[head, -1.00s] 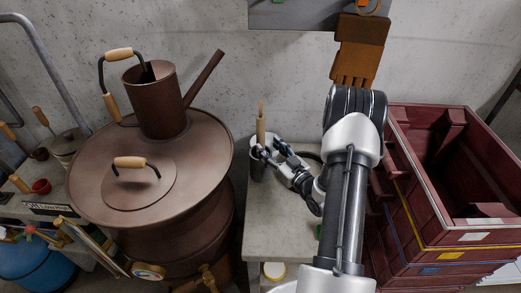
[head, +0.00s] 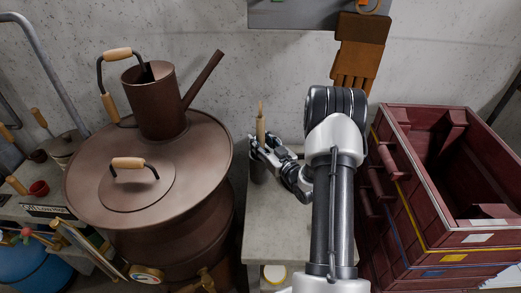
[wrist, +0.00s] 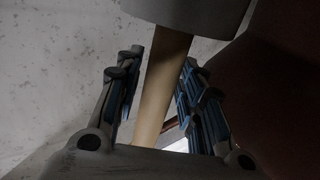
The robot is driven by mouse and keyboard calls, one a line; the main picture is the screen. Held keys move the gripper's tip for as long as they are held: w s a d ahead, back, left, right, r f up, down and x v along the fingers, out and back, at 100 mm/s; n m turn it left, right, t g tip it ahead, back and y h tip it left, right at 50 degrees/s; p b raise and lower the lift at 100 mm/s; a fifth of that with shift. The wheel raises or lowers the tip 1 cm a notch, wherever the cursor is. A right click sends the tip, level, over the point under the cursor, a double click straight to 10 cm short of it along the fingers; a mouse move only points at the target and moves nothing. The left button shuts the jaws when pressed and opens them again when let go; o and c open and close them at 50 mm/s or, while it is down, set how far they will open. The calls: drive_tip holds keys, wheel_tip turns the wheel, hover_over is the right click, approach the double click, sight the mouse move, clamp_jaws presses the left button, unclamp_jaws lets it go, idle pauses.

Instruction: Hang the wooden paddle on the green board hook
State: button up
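The wooden paddle (head: 260,124) is a pale, slim wooden piece standing upright in a dark cup (head: 259,173) on a grey bench; its lower part is hidden in the cup. In the wrist view the pale wooden shaft (wrist: 160,88) runs between my two fingers, with a gap on the left side. My gripper (head: 260,146) is at the paddle just above the cup, and the wrist view shows its fingers (wrist: 158,95) apart.
A brown slotted tool (head: 359,55) hangs from an orange hook at the board's right. A brown drum (head: 100,190) with a watering can (head: 157,105) stands left. Stacked dark red crates (head: 440,225) stand right of my arm. The bench (head: 280,225) is mostly clear.

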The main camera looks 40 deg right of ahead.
sight(261, 102)
clamp_jaws()
idle(0.5)
wheel_tip(261, 102, up, 20)
drive_tip(key=p, duration=0.5)
drive_tip(key=shift+c, duration=1.6)
unclamp_jaws()
clamp_jaws()
